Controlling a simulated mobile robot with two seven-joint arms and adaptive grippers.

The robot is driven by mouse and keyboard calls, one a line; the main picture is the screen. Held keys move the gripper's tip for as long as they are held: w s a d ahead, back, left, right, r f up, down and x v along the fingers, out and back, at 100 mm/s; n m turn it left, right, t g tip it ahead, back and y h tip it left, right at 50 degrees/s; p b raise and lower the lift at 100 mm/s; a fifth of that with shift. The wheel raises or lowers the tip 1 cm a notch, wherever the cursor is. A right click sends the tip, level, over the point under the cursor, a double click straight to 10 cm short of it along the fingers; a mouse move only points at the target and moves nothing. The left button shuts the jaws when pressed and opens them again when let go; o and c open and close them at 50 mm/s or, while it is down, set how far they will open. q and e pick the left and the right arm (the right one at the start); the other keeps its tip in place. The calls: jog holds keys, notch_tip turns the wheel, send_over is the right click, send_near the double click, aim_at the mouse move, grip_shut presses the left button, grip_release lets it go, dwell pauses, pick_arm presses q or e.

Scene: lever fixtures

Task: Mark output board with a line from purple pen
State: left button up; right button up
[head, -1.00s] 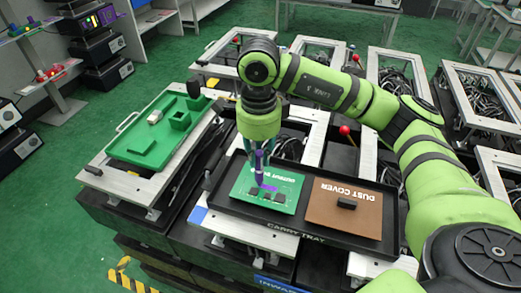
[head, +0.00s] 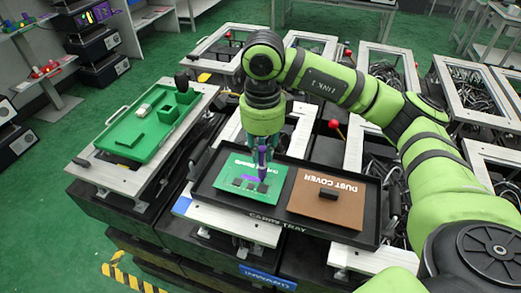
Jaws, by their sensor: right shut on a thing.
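My right gripper (head: 263,147) reaches down from the right arm and is shut on the purple pen (head: 262,171), which points down at the board. The green output board (head: 226,170) lies in the black carry tray, with white lettering and several dark chips along its near part. A purple streak (head: 249,178) shows on the board just left of the pen. The pen's tip is at or just above the board's right part; I cannot tell if it touches. My left gripper is not in view.
A brown dust cover (head: 307,203) with a black handle lies in the black carry tray (head: 268,216) right of the board. A green tray (head: 125,142) with small compartments stands on a frame at left. A red-knobbed lever (head: 334,124) rises behind the tray.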

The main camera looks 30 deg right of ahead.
jog(key=r, duration=0.1)
jog(key=r+p, duration=0.1)
jog(key=r, duration=0.1)
jog(key=r+p, duration=0.1)
jog(key=shift+s+d+r, duration=0.2)
jog(key=shift+s+r, duration=0.05)
jog(key=shift+r, duration=0.05)
notch_tip(320, 180, up, 4)
jog(key=shift+s+d+f+p, duration=0.1)
jog(key=shift+f+p, duration=0.15)
jog(key=shift+p, duration=0.9)
jog(key=shift+d, duration=0.1)
